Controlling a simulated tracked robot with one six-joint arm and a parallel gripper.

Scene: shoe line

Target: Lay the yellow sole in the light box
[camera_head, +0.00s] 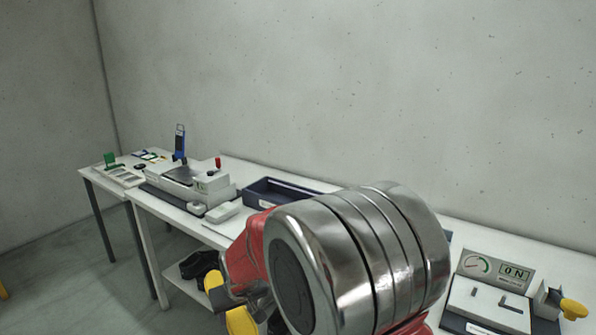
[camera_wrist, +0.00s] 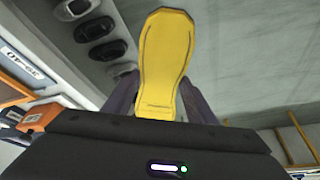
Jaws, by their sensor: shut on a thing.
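The yellow sole (camera_wrist: 162,62) stands out lengthwise from my gripper (camera_wrist: 158,100) in the wrist view, with its far end clear of any surface. The dark fingers lie on either side of its near end and are shut on it. In the head view, yellow parts of the sole (camera_head: 240,321) show beside my gripper (camera_head: 236,294), in front of the table's front edge; my arm hides much of this area. I cannot tell for sure which container is the light box.
A long white table (camera_head: 150,208) runs along the wall. It carries a grey machine (camera_head: 190,185), a dark blue tray (camera_head: 262,196) and a panel with a gauge (camera_head: 497,267). Dark shoes (camera_head: 197,264) lie on the lower shelf. An orange box (camera_wrist: 40,117) shows left in the wrist view.

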